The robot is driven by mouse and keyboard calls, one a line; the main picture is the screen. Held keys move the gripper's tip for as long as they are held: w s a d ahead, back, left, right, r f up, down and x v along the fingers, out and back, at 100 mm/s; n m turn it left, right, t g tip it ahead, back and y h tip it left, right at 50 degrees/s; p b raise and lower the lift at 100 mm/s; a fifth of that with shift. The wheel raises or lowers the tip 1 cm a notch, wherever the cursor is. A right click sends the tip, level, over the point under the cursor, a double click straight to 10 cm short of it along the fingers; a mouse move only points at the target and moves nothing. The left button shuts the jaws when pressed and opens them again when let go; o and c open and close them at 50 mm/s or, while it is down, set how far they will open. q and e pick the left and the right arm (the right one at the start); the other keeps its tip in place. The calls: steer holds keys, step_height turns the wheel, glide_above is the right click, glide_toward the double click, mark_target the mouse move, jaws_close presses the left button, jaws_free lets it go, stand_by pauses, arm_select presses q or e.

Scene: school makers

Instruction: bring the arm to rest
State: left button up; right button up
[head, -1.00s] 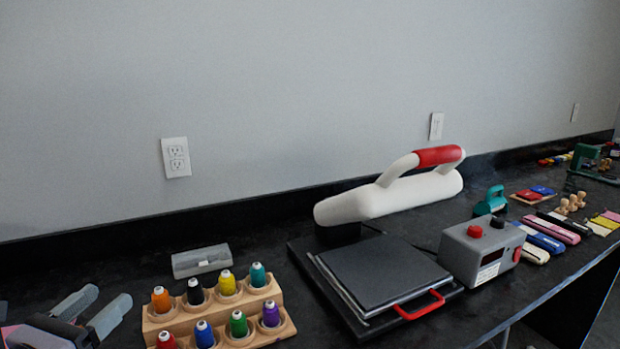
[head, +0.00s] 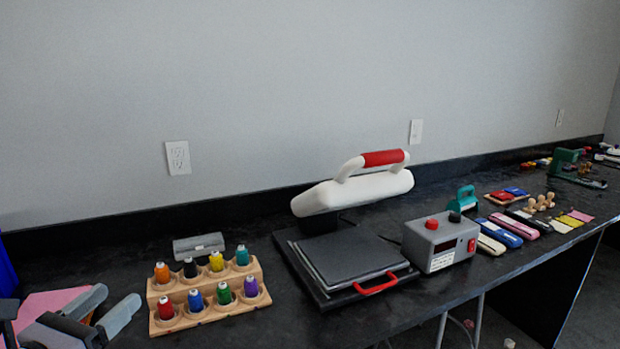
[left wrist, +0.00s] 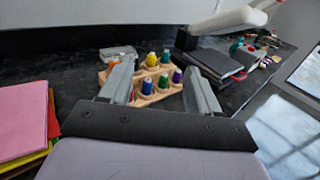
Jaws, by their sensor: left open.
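My left gripper (head: 103,309) is at the lower left of the head view, with its two grey fingers spread apart and nothing between them. In the left wrist view the open fingers (left wrist: 160,85) frame the wooden thread rack beyond them, apart from it. The wooden rack (head: 208,318) holds several thread spools in two rows and stands to the right of the gripper. The rest of the left arm is mostly out of the head view. My right gripper is not in view.
A heat press (head: 350,256) with a raised white arm stands right of the rack, beside a grey control box (head: 437,243). A grey case (head: 198,245) lies behind the rack. Pink sheets (head: 52,303) lie at the left. Bare black counter (head: 110,250) shows between.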

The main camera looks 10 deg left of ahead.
arm_select(q)
steer(key=s+d+f+n+g+y, duration=0.15)
steer(key=s+f+n+g, duration=0.25)
steer(key=f+n, duration=0.5)
steer(key=s+d+f+n+g+y, duration=0.1)
steer(key=s+f+n+g+y, duration=0.4)
steer(key=n, duration=0.7)
steer(key=s+d+f+n+g+h, duration=0.5)
steer(key=s+d+f+n, duration=0.3)
steer(key=s+d+n, duration=0.5)
steer(key=w+d+f+n+t+h+b, duration=0.1)
steer(key=w+f+t+b, duration=0.3)
steer(key=f, duration=0.5)
steer(key=w+f+t+h+b, duration=0.1)
steer(key=w+f+t+b, duration=0.1)
steer(key=w+f+b, duration=0.45)
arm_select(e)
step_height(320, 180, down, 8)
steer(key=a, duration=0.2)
arm_select(q)
step_height(320, 180, up, 8)
steer(key=s+a+p, duration=0.1)
steer(key=s+p, duration=0.1)
steer(key=p, duration=1)
steer(key=shift+s+r+t+p, duration=0.2)
steer(key=shift+s+t+p, duration=0.1)
steer(key=shift+p, duration=0.05)
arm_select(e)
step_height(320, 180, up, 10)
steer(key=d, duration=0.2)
